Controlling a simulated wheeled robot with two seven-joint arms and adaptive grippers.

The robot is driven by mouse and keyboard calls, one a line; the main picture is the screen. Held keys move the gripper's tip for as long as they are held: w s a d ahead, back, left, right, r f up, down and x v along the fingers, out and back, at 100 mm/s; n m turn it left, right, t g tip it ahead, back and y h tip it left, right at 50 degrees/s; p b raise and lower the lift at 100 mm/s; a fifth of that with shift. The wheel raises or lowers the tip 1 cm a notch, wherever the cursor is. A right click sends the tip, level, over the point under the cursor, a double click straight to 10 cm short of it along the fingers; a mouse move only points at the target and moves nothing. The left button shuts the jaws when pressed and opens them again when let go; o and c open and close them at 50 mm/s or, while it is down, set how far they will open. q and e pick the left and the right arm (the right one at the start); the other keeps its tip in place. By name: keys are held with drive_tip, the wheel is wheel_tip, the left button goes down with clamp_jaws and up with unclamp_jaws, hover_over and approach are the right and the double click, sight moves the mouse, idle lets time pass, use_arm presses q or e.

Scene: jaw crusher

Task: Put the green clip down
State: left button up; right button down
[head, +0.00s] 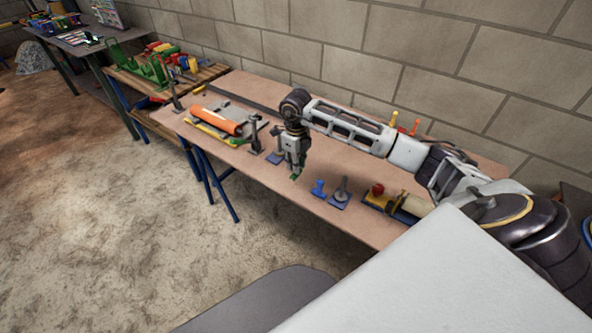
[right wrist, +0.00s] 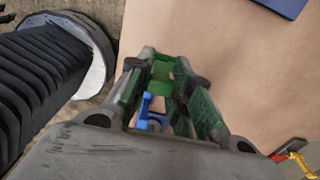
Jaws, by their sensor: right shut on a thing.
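My right gripper (head: 295,172) points down over the front part of the long brown table (head: 245,178). It is shut on the green clip (head: 296,177), a small green piece at its fingertips. In the right wrist view the green clip (right wrist: 162,72) shows between the fingers (right wrist: 165,95). I cannot tell whether the clip touches the table top. My left gripper is not in view.
A blue clip-like piece (head: 318,188) and a grey post on a blue base (head: 340,194) stand right of the gripper. An orange cylinder (head: 216,119) lies to the left, near a dark upright stand (head: 254,138). A small blue-grey plate (head: 275,158) lies close left.

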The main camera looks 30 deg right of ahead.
drive_tip(key=shift+f, duration=0.5)
wheel_tip(320, 180, down, 2)
drive_tip(key=shift+f, duration=0.45)
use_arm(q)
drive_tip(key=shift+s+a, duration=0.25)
